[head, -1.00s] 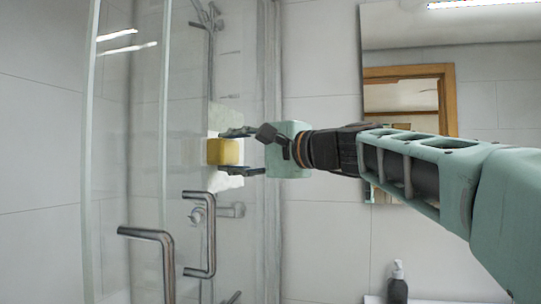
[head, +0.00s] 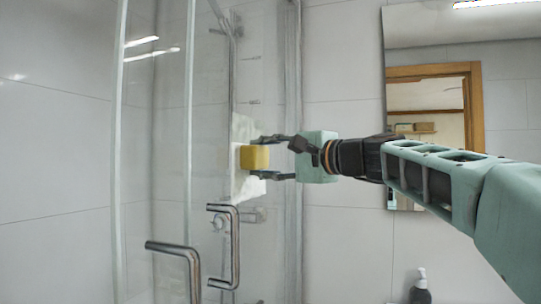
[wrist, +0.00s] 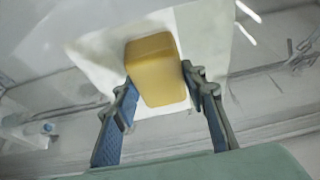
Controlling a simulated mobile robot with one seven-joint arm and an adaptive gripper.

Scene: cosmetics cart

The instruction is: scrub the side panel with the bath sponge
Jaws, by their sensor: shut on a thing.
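The yellow bath sponge (head: 254,157) is held between the fingertips of my gripper (head: 270,157), which is shut on it. In the wrist view the sponge (wrist: 156,70) sits between the two fingers (wrist: 160,90). Its far face is at the glass side panel (head: 210,120) of the shower, over a whitish patch (head: 243,188). The patch also shows behind the sponge in the wrist view (wrist: 208,40). I cannot tell for sure whether the sponge presses on the glass.
Two metal door handles (head: 235,245) (head: 172,247) stick out below and left of the gripper. A mirror (head: 425,60) hangs on the tiled wall at right. A dark soap bottle (head: 420,290) stands at the bottom right. The wall between gripper and mirror is bare.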

